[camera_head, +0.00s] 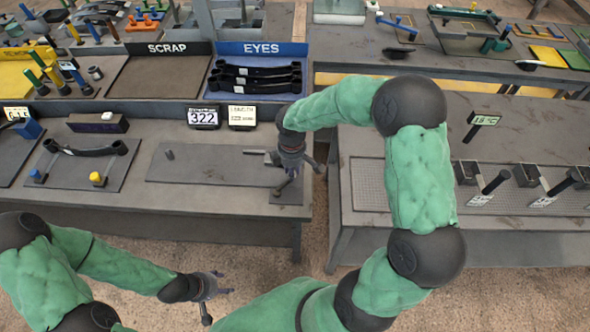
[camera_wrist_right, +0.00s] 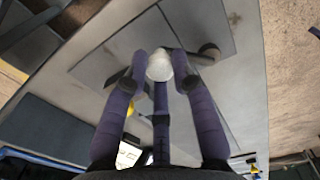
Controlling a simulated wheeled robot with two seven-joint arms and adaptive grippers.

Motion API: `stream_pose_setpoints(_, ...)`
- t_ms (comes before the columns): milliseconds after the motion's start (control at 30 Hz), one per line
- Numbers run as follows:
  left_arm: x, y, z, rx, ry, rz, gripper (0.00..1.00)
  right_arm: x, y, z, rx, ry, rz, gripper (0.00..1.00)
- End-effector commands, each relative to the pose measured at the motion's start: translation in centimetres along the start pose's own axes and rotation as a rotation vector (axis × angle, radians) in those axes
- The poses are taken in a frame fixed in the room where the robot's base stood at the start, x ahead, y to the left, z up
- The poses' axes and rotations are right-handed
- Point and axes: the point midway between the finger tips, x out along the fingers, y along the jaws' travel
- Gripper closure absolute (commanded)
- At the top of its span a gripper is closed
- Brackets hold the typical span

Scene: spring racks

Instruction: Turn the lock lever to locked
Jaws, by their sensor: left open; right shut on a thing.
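My right gripper (camera_head: 289,180) reaches down over the right end of the left front bench. In the right wrist view its purple fingers (camera_wrist_right: 165,75) are closed around a pale round knob (camera_wrist_right: 159,67), which appears to be the lock lever's end. A grey bar with a rounded end (camera_wrist_right: 209,52) shows just beside the fingertips; I cannot tell how it joins the knob. In the head view the gripper mostly hides the lever, so its angle is unclear. A small plate (camera_head: 287,197) lies under the gripper. My left gripper (camera_head: 214,290) is open and empty, low in front of the bench.
A long grey plate with a short peg (camera_head: 169,154) lies left of the right gripper. A black part (camera_head: 85,150) rests on a fixture farther left. Displays (camera_head: 203,117) and the EYES tray (camera_head: 220,88) stand behind. A gap separates the right bench (camera_head: 345,217).

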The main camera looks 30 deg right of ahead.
Motion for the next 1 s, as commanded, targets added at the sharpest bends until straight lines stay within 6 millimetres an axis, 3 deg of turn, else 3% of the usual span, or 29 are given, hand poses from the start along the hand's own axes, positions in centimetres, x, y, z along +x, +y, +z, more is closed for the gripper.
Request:
stream_pose_setpoints(400, -2.1, 0.7, 0.1, 0.0, 0.0, 0.0, 0.46, -0.1, 0.9, -1.2, -0.238, 0.0, -0.001, 1.0)
stream_pose_setpoints(1000, -2.3, 0.8, 0.1, 0.0, 0.0, 0.0, 0.46, 0.1, 1.1, -1.5, -0.293, 0.0, 0.0, 1.0)
